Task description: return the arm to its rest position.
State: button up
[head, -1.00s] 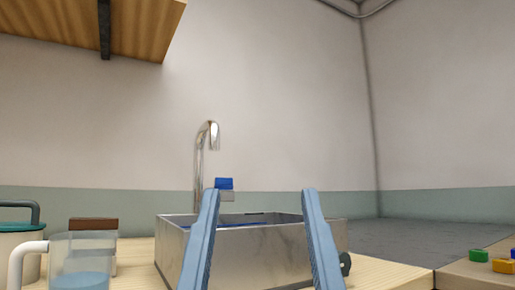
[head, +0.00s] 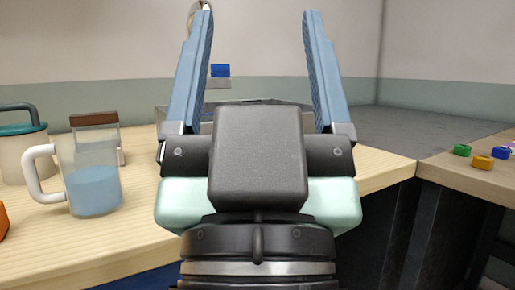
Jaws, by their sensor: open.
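My gripper (head: 257,22) is in the middle of the head view with its two blue fingers pointing up and spread wide apart. It is open, and nothing shows between the fingers except the wall and a small blue block behind. My wrist and the gripper's dark and pale green body fill the lower middle of the picture. They hide most of the metal basin (head: 265,102) behind, of which only the rim and a little of the wall show.
A glass mug (head: 92,180) with bluish liquid stands on the wooden counter (head: 60,240) at left. Behind it are a teal-lidded pot (head: 22,150) and a brown-topped container (head: 95,133). Small green (head: 462,150) and yellow (head: 483,162) pieces lie on the right counter.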

notch_tip(320, 180, up, 48)
jog(key=p, duration=4.6)
jog(key=shift+r, duration=0.15)
